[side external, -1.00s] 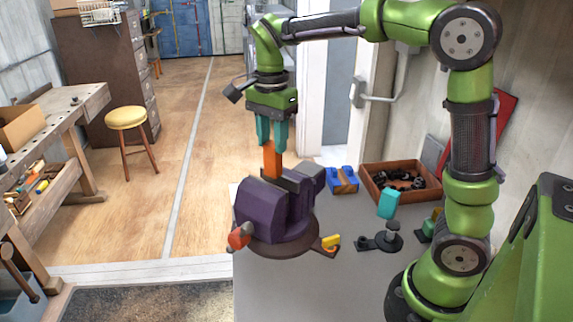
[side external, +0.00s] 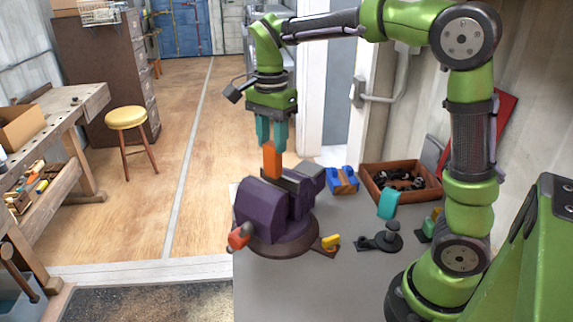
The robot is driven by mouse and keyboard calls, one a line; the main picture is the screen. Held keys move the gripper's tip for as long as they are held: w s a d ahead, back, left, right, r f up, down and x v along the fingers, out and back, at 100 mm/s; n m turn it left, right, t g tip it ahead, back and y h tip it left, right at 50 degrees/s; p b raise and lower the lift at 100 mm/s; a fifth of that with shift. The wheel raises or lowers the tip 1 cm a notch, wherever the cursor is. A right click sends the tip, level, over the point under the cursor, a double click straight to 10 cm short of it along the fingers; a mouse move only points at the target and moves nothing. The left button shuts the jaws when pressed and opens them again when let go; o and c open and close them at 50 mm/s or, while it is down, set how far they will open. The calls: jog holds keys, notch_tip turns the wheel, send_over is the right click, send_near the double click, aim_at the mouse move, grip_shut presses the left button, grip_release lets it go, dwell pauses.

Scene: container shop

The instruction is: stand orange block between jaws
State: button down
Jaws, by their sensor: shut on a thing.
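The orange block (side external: 272,160) stands upright at the purple vise (side external: 264,210), its lower end hidden behind the vise's near body. It appears to be at the gap between the vise jaws (side external: 292,181), but I cannot tell how deep it sits. My gripper (side external: 272,143) points straight down above the vise, its teal fingers shut on the upper part of the block. The vise has a red-orange handle end (side external: 239,236) at the left and a yellow lever (side external: 330,242) at its base on the right.
The vise stands on a grey bench (side external: 290,290). Behind it to the right are a blue-and-orange block (side external: 342,180) and a wooden tray (side external: 405,204) of dark parts. A teal piece (side external: 388,204) and a black clamp-like fixture (side external: 381,239) are right of the vise. The front of the bench is clear.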

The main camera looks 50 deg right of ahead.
aim_at(273, 164)
jog(key=shift+f, duration=3.4)
dwell(0.7)
jog(key=c, duration=0.6)
grip_release()
jog(key=shift+c, duration=0.2)
jog(key=shift+r, duration=3)
